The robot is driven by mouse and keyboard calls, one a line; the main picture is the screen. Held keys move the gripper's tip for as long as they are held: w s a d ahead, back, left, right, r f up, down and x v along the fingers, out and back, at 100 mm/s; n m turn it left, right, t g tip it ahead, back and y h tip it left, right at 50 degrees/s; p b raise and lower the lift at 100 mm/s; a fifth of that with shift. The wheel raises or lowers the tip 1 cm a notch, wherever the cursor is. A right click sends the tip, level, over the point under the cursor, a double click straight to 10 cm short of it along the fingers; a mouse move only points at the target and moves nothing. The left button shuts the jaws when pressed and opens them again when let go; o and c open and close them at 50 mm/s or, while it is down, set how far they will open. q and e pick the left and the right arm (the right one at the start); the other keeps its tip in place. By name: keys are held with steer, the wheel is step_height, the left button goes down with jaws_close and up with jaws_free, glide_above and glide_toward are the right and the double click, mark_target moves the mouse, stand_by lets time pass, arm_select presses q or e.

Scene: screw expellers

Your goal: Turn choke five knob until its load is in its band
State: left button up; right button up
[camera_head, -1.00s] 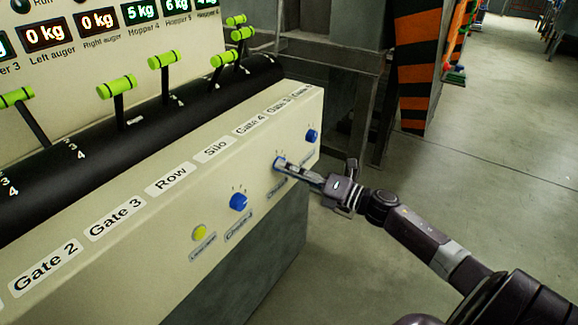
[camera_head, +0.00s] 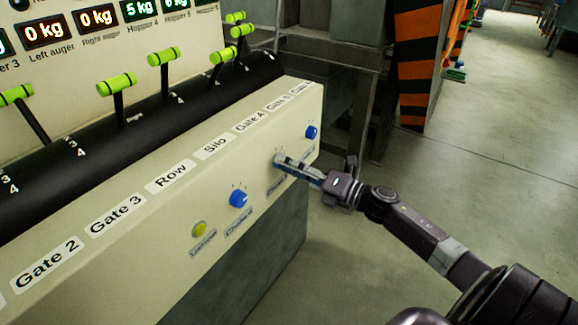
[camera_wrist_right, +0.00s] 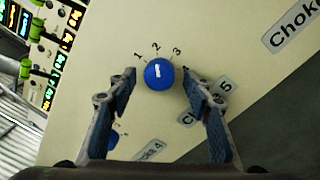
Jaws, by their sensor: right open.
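The choke five knob (camera_wrist_right: 159,74) is a round blue knob with a white pointer mark, on the cream panel front. In the right wrist view its mark points close to the 2 of the printed 1, 2, 3. My right gripper (camera_wrist_right: 158,80) is open, with one finger on each side of the knob and a gap to both. In the head view the right gripper (camera_head: 280,161) covers the knob almost wholly. The label ending in 5 (camera_wrist_right: 225,87) is partly hidden behind a finger. My left gripper is not in view.
Another blue knob (camera_head: 239,198) and a yellow-green button (camera_head: 199,229) sit to the left on the panel front, and a further blue knob (camera_head: 312,132) to the right. Green-handled levers (camera_head: 117,84) stand above. Open floor (camera_head: 480,150) lies to the right.

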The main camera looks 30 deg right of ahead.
steer(key=v, duration=1.2)
stand_by(0.5)
